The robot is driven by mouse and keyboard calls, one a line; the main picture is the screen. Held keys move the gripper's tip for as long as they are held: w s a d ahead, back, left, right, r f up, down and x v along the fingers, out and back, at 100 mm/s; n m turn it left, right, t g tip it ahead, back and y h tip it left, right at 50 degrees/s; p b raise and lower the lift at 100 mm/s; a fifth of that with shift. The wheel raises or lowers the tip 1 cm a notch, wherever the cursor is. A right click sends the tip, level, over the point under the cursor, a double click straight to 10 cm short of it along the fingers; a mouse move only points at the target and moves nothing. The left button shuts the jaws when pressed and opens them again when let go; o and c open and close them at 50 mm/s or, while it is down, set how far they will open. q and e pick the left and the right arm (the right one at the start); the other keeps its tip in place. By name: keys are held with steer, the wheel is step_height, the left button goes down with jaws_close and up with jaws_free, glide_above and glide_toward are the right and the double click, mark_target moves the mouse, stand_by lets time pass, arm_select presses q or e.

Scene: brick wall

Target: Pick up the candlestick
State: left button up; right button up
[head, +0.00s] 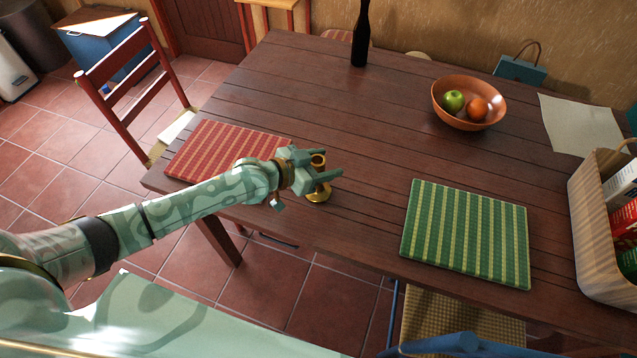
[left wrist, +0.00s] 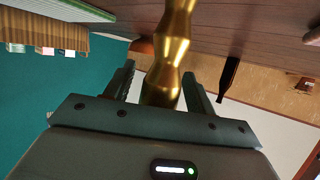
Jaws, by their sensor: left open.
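The brass candlestick (head: 319,193) stands upright on the wooden table (head: 370,190), near its front edge, just right of the red placemat. My left gripper (head: 334,163) reaches in from the left and is open around the candlestick's upper part, which partly hides it. In the left wrist view the golden stem (left wrist: 170,62) lies between the two dark fingers (left wrist: 158,85), with a visible gap on the right side; contact on the left cannot be told. My right gripper is not in view.
A red striped placemat (head: 222,150) lies under my left forearm. A green striped placemat (head: 468,232) lies to the right. Red chair (head: 125,80) at left.

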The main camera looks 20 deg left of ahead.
arm_select(q)
steer(key=shift+c, duration=0.3)
jaws_close()
steer(key=shift+r, duration=0.1)
